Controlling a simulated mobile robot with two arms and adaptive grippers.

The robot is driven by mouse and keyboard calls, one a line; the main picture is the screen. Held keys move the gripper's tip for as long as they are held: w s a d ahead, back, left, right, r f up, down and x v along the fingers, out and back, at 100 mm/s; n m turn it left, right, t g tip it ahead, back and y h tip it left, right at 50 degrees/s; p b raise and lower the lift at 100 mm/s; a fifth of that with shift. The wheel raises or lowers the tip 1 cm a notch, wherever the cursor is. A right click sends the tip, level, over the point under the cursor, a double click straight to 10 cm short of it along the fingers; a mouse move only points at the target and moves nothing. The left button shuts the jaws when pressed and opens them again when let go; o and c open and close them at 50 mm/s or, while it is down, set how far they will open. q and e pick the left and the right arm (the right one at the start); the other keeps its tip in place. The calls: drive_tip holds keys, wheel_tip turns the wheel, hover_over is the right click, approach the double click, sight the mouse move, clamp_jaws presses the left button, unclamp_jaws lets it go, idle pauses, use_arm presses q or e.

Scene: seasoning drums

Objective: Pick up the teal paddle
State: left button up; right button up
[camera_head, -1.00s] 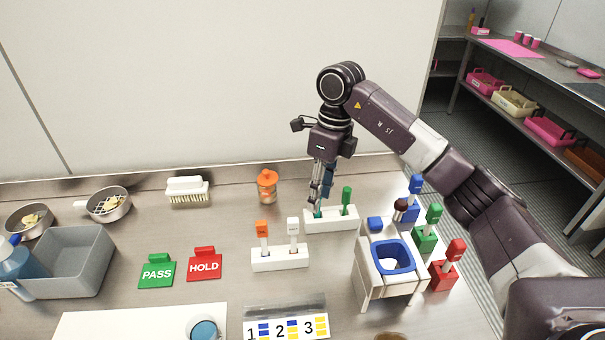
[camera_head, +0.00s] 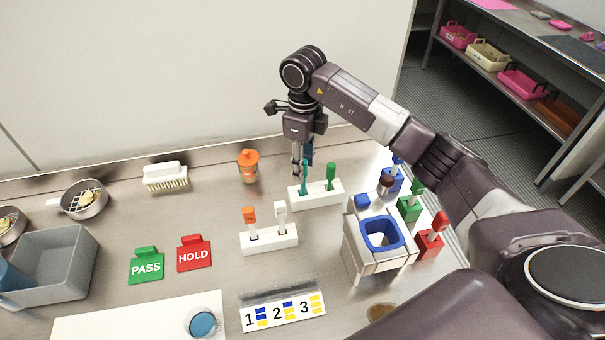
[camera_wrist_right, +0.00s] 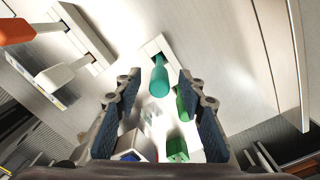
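The teal paddle (camera_head: 304,179) stands upright in the left slot of a white holder (camera_head: 316,194), with a green paddle (camera_head: 330,176) in the right slot. My right gripper (camera_head: 302,167) points down at the teal paddle from above and behind, partly overlapping its top. In the right wrist view the fingers (camera_wrist_right: 163,82) are spread apart. The teal paddle (camera_wrist_right: 159,78) shows in the gap between them, with visible space on both sides. The green paddle (camera_wrist_right: 182,103) is close to the right finger. My left gripper is not in view.
A second white holder (camera_head: 269,240) with orange and white paddles stands in front. A blue-rimmed box (camera_head: 380,234) and blue, green and red blocks with paddles stand to the right. An orange-topped shaker (camera_head: 248,167) is left of the gripper. The wall is close behind.

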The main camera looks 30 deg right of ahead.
drive_tip(key=shift+f, duration=0.4)
drive_tip(key=c, duration=0.9)
drive_tip(key=shift+c, duration=0.2)
drive_tip(key=shift+r, duration=0.15)
